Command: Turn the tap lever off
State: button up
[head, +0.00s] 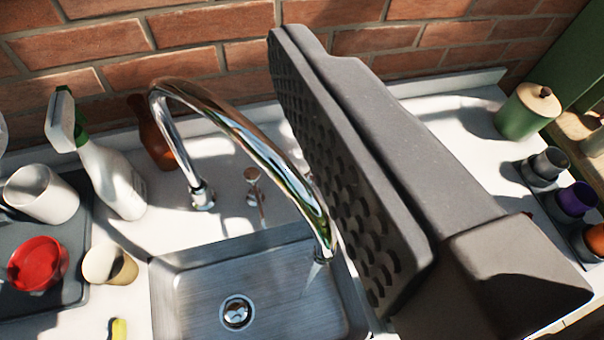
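The chrome tap (218,110) stands behind the sink (190,295). Its tall spout arches to the right and ends above the basin. A small lever (254,190) with a coppery top stands on the counter just right of the tap's base. My gripper (335,150) shows as one large grey finger with a dimpled pad facing left. The pad has nothing against it, and the other finger is out of view. The finger rises right of the spout, and the lever is to its left, apart from it. I cannot tell whether water runs.
A white spray bottle (112,175), a brown bottle (155,135), a white cup (42,194), a red bowl (38,264) and a beige cup (110,265) stand left of the sink. A green jar (526,113) and dark holders with small pots are at right. A brick wall (110,40) closes the back.

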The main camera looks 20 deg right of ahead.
jog(key=o, duration=0.5)
jog(key=shift+r+p, duration=0.55)
jog(key=shift+r, duration=0.2)
jog(key=w+d+r+n+g+p, duration=0.1)
jog(key=w+r+p, duration=0.2)
jog(key=r+p, duration=0.8)
jog(key=w+d+r+g+p, duration=0.1)
jog(key=w+r+p, duration=0.1)
jog(key=r+p, duration=0.85)
jog(key=w+d+f+n+g+p, duration=0.25)
jog(key=w+f, duration=0.45)
jog(key=f, duration=0.5)
jog(key=w+d+f+n+g+p, duration=0.1)
jog(key=w+d+f+n+g, duration=0.2)
jog(key=w+f, duration=0.7)
jog(key=d+f+n+g+p, duration=0.1)
jog(key=d+f+g, duration=0.1)
jog(key=f, duration=1.2)
jog(key=s+d+f+g+p, duration=0.1)
jog(key=d+f+g, duration=0.1)
jog(key=f, duration=1.3)
jog(key=d+f+n+g+p, duration=0.1)
jog(key=f+g, duration=0.3)
jog(key=f, duration=1.1)
jog(key=shift+s+d+n+p, duration=0.25)
jog(key=shift+d+n+p, duration=0.1)
jog(key=shift+d, duration=0.3)
